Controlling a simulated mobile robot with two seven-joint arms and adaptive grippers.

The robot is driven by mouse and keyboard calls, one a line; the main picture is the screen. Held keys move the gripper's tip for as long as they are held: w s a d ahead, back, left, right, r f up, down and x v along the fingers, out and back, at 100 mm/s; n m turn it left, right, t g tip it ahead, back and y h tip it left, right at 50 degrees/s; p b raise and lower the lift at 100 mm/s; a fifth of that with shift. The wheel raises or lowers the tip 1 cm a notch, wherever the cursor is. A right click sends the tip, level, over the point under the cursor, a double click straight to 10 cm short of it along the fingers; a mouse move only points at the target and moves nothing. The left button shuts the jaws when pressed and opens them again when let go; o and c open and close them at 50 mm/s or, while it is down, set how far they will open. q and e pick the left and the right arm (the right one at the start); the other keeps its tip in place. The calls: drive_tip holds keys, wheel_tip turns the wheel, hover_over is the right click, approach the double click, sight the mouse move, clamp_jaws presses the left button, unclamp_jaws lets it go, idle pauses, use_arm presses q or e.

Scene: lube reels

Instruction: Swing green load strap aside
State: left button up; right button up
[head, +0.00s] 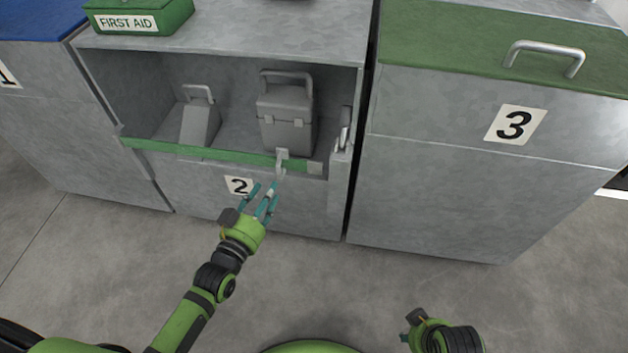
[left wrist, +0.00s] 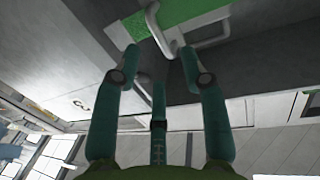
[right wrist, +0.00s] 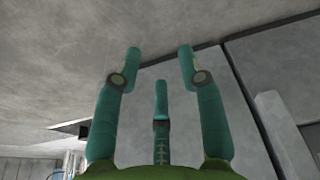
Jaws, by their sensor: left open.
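The green load strap (head: 210,152) runs across the front of the open bay of cabinet 2. Its right part carries a grey handle or latch (head: 281,163) near the bay's right post. In the left wrist view the green strap (left wrist: 193,12) and the grey handle (left wrist: 158,30) are at the top, just beyond the fingertips. My left gripper (head: 262,192) is open and empty, just below and in front of the handle; it also shows in the left wrist view (left wrist: 160,65). My right gripper (right wrist: 160,60) is open and empty, low and away from the cabinets.
Two grey cases, a wedge-shaped one (head: 199,122) and a boxy one (head: 286,112), stand in the bay behind the strap. A green first aid box (head: 138,17) sits on top. Cabinet 3 (head: 450,185) stands to the right. The floor (head: 330,290) in front is clear.

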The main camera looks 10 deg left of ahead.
sight(279, 172)
use_arm(q)
drive_tip(key=x, duration=0.2)
drive_tip(key=b+x, duration=0.1)
drive_tip(key=x, duration=0.1)
drive_tip(key=r+x, duration=0.1)
drive_tip(key=x, duration=0.1)
drive_tip(key=shift+w+d, duration=0.25)
drive_tip(key=shift+w, duration=0.4)
use_arm(e)
drive_tip(key=shift+w+v, duration=0.2)
drive_tip(key=shift+v, duration=1.05)
drive_tip(key=shift+w+v, duration=0.25)
drive_tip(key=shift+v, duration=0.95)
drive_tip(key=shift+d+r, duration=0.1)
drive_tip(key=shift+r, duration=0.05)
use_arm(q)
clamp_jaws()
